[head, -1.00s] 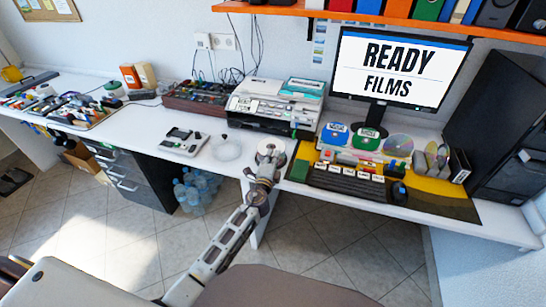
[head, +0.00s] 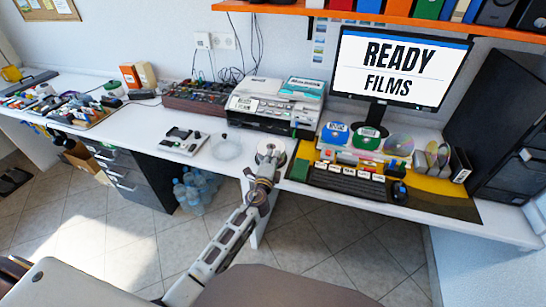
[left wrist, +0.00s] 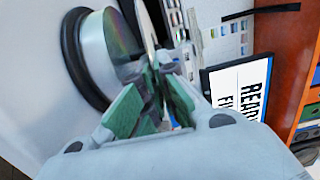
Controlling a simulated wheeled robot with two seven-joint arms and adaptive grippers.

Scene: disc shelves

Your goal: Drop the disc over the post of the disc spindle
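The disc (left wrist: 149,38) shows nearly edge-on in the left wrist view, between the green finger pads of my left gripper (left wrist: 155,80). The gripper appears shut on its rim and holds it about level. The disc spindle (left wrist: 72,45), with a black base ring and a shiny stack, lies just below the disc. A gap shows between disc and stack. I cannot tell whether the post passes through the disc's hole. In the head view the left gripper (head: 264,171) is at the desk's front edge, with the pale round disc (head: 271,147) ahead of it. My right gripper is out of view.
A clear round cover (head: 226,147) with a dark knob stands left of the disc on the white desk. A printer (head: 270,108) is behind. A keyboard (head: 347,183), more discs (head: 398,144) and a monitor (head: 400,65) are to the right.

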